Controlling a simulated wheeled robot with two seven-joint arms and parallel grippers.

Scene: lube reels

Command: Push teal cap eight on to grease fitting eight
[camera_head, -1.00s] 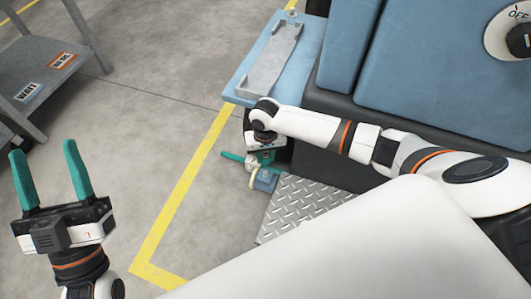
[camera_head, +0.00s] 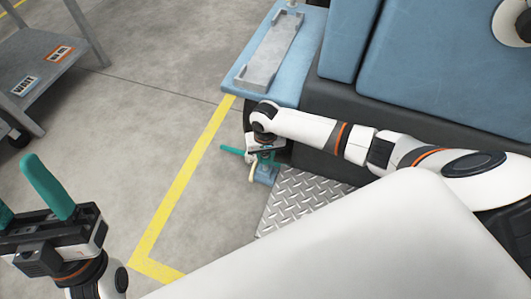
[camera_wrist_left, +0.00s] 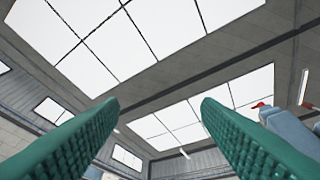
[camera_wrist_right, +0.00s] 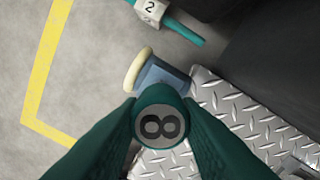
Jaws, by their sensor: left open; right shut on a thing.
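My right gripper (camera_head: 264,154) is shut on teal cap eight, beside the dark base of the blue machine. In the right wrist view the cap (camera_wrist_right: 160,124) shows end-on between the fingertips, with a black 8 on its pale round face. Just beyond the cap is a blue block (camera_wrist_right: 165,77) with a cream ring at its left. The block (camera_head: 267,175) also shows below the gripper in the head view. Grease fitting eight cannot be made out; the cap hides what lies behind it. My left gripper (camera_head: 22,200) is open and empty over the floor; its fingers are apart in the left wrist view.
A white piece marked 2 (camera_wrist_right: 150,9) with a teal bar stands near the cap. A tread plate (camera_head: 298,203) lies beside the block. A blue shelf with a grey tray (camera_head: 270,55) is above. A grey cart (camera_head: 40,70) stands at left. Open floor lies between.

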